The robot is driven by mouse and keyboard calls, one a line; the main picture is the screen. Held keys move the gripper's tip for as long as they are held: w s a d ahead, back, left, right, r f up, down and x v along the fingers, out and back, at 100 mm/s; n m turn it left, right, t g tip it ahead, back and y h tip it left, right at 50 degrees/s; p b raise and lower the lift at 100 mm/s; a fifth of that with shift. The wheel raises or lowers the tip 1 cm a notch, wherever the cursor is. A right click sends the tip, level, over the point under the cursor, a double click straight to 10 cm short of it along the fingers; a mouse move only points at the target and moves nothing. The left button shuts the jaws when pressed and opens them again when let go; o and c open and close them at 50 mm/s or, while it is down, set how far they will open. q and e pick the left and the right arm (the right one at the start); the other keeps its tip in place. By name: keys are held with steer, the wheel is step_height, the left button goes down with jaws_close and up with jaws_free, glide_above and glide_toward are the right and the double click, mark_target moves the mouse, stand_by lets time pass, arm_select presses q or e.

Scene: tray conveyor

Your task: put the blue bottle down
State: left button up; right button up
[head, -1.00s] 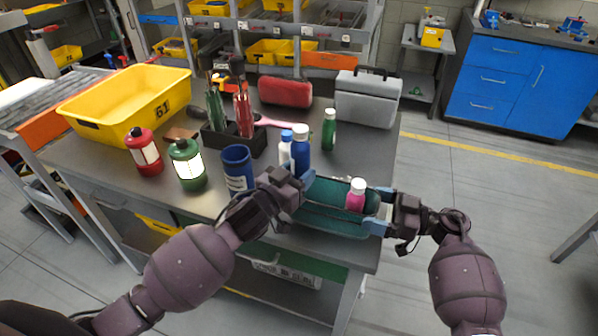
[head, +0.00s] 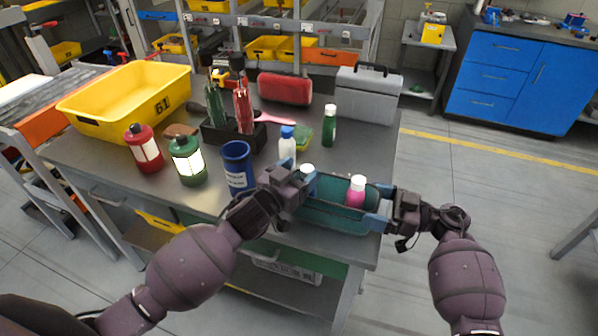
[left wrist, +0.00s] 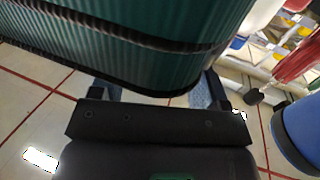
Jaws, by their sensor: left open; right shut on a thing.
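The teal tray (head: 337,218) is at the front right of the table. The blue bottle (head: 307,169) shows only its white cap at the tray's left end; its body is hidden behind my left gripper and the tray wall. A pink bottle (head: 356,191) with a white cap stands in the tray's right part. My left gripper (head: 301,187) is open at the tray's left end; in the left wrist view its fingers (left wrist: 155,92) are spread beside the ribbed teal wall (left wrist: 130,40). My right gripper (head: 379,221) is shut on the tray's right end.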

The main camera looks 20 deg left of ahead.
arm_select(q)
steer(key=shift+r, duration=0.3)
steer(key=v, duration=1.2)
steer(key=s+a+f+n+g+y, duration=0.1)
steer(key=s+a+f+g+y, duration=0.1)
steer(key=s+f, duration=0.5)
steer(key=s+a+f+n+g+y, duration=0.2)
steer(key=s+a+f, duration=0.4)
steer(key=f, duration=0.7)
steer(key=s+g+y, duration=0.1)
steer(key=s+y, duration=0.1)
steer(key=shift+s+a+y, duration=0.15)
steer(key=shift+s+y, duration=0.05)
steer(key=shift+y, duration=0.1)
arm_select(e)
steer(key=o, duration=0.7)
